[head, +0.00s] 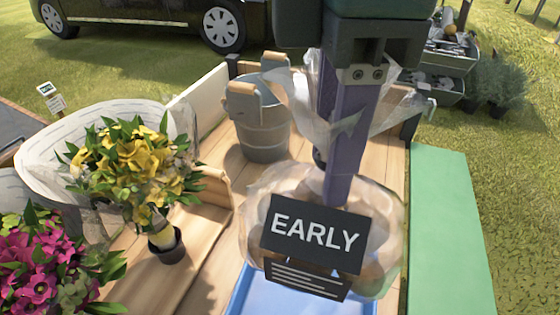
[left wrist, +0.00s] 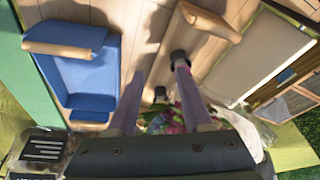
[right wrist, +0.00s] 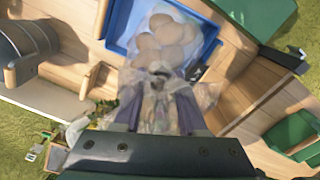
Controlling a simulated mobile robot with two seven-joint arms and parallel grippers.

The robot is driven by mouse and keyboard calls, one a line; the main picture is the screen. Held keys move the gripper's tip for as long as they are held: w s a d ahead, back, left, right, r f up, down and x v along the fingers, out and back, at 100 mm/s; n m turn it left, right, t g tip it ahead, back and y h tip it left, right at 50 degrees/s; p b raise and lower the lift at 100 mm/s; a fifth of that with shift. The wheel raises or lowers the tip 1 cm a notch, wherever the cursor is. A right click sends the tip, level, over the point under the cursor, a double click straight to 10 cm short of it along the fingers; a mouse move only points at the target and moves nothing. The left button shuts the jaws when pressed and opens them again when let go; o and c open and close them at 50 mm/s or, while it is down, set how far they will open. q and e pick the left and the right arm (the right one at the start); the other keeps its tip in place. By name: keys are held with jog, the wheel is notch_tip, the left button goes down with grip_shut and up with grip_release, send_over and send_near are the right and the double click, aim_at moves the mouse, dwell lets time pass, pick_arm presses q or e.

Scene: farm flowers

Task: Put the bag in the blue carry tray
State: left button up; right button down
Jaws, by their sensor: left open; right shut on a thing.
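The bag (head: 385,235) is clear plastic with round tan things inside and a dark "EARLY" label. My right gripper (head: 335,195) is shut on its gathered top, and the bag hangs upright below. The blue carry tray (head: 300,300) is under the bag, partly hidden by it. In the right wrist view, the bag (right wrist: 165,40) lies within the outline of the blue tray (right wrist: 118,25). I cannot tell whether it touches the tray floor. My left gripper (left wrist: 160,75) is open and empty in the left wrist view, beside the tray (left wrist: 70,75).
A grey bucket (head: 262,130) with wooden grips stands behind on the wooden bed. A potted yellow bouquet (head: 135,160) and magenta flowers (head: 35,265) are at the left. A green panel (head: 450,220) runs along the right.

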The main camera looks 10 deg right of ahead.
jog(key=shift+a+f+n, duration=0.1)
jog(key=shift+f+n, duration=0.2)
jog(key=shift+f, duration=0.4)
pick_arm(q)
notch_tip(320, 180, down, 10)
jog(key=b, duration=0.9)
pick_arm(e)
notch_tip(320, 180, down, 20)
pick_arm(q)
jog(key=shift+w+r, duration=0.1)
jog(key=shift+r, duration=0.05)
pick_arm(e)
jog(key=shift+f, duration=0.1)
jog(key=shift+c, duration=2.3)
grip_release()
